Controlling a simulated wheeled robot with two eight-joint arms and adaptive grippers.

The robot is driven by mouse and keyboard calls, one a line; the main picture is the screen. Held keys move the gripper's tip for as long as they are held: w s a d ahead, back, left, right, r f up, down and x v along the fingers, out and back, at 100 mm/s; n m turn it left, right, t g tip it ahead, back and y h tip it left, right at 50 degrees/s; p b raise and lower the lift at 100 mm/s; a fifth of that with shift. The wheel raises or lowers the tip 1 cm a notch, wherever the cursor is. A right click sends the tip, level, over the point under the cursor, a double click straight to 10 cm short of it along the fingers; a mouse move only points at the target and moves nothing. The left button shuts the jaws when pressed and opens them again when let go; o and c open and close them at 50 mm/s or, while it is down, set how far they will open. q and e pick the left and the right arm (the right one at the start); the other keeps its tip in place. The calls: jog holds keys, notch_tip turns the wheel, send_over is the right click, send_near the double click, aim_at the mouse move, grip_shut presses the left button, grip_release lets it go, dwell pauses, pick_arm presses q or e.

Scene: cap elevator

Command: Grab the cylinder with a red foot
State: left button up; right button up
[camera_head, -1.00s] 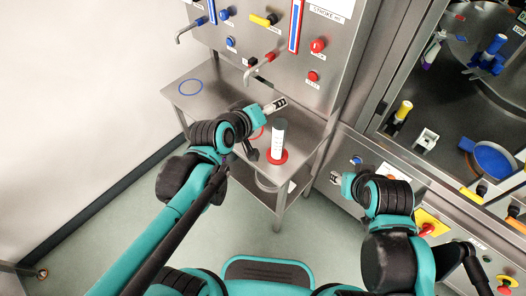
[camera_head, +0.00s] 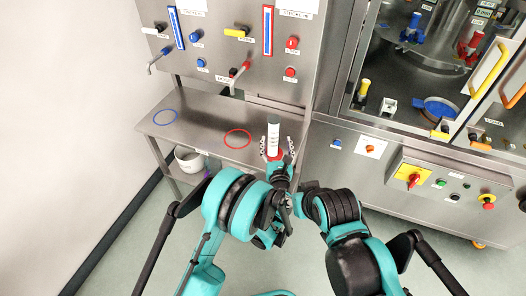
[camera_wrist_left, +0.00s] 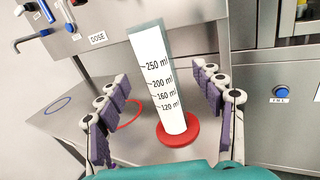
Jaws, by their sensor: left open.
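The measuring cylinder (camera_head: 273,138) stands upright on the metal shelf's right end. In the left wrist view the cylinder (camera_wrist_left: 160,85) has a white scale with ml marks and a round red foot (camera_wrist_left: 178,133). My left gripper (camera_head: 277,146) is open, with one finger on each side of the cylinder. In the left wrist view clear gaps show between the cylinder and both finger rows of this gripper (camera_wrist_left: 166,108). My right arm comes in at the lower right; its gripper cannot be made out clearly behind the overlapping arm parts.
The shelf (camera_head: 195,128) carries a blue ring (camera_head: 165,117) and a red ring (camera_head: 238,139), both empty. Taps, including a red-handled one (camera_head: 238,76), jut out from the panel above. A steel cabinet (camera_head: 335,165) stands close on the right. A white bucket (camera_head: 188,160) sits below.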

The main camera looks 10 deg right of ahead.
aim_at(274, 138)
pick_arm(q)
jog(key=shift+s+a+f+n, duration=0.1)
jog(key=shift+s+f+n, duration=0.1)
jog(key=shift+f, duration=0.25)
jog(key=shift+s+a+f+n, duration=0.1)
jog(key=shift+f+n, duration=0.1)
jog(key=shift+f, duration=0.25)
jog(key=shift+w+f, duration=0.1)
jog(key=shift+f, duration=0.1)
jog(key=w+b, duration=0.1)
jog(key=w, duration=0.3)
jog(key=w+d+b, duration=0.1)
jog(key=w, duration=0.1)
jog(key=shift+w+f+b, duration=0.15)
jog(key=shift+w+b, duration=0.15)
jog(key=shift+w, duration=0.4)
jog(key=c, duration=1.3)
pick_arm(e)
jog(key=f, duration=0.2)
jog(key=shift+s+a+f, duration=0.2)
jog(key=shift+a+f, duration=0.1)
jog(key=shift+f, duration=0.1)
